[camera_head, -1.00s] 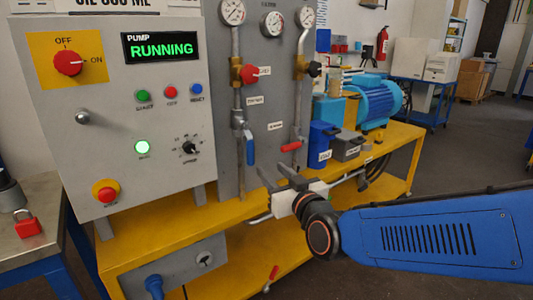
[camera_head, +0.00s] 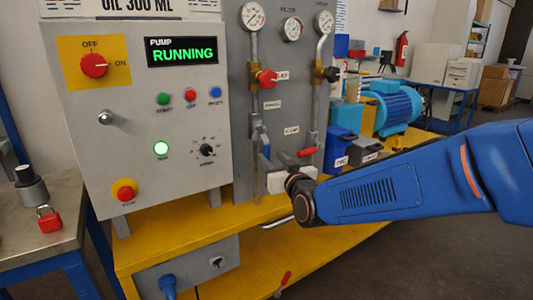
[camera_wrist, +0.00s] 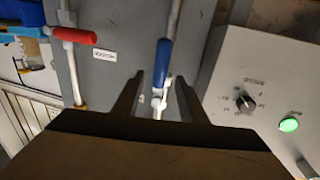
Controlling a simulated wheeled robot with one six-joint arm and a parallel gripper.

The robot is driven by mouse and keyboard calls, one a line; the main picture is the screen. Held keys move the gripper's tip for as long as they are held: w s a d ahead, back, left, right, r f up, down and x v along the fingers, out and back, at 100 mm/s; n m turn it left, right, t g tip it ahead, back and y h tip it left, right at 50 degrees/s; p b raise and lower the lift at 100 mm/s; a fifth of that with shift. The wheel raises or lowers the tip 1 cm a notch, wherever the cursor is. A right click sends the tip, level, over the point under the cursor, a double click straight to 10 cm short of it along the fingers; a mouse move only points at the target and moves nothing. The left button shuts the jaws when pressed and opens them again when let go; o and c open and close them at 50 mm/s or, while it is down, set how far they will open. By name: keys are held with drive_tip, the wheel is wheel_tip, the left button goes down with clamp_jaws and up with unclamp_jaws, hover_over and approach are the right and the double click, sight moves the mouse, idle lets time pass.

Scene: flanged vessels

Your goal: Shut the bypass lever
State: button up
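A blue lever handle (camera_wrist: 163,62) hangs from a valve on the left pipe. In the wrist view it lies between the two fingers of my gripper (camera_wrist: 160,80), with a gap on each side. My gripper is open and holds nothing. The small labels are too blurred to tell which lever is the bypass.
The grey control box (camera_head: 130,130), with a RUNNING display, stands left of the pipes. A red knob (camera_head: 267,78) and gauges are above. A blue container (camera_head: 340,145) and blue motor (camera_head: 395,108) stand to the right. The yellow bench (camera_head: 180,222) runs below.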

sight(268, 153)
drive_tip(key=shift+x, duration=2.8)
drive_tip(key=shift+c, duration=0.6)
clamp_jaws()
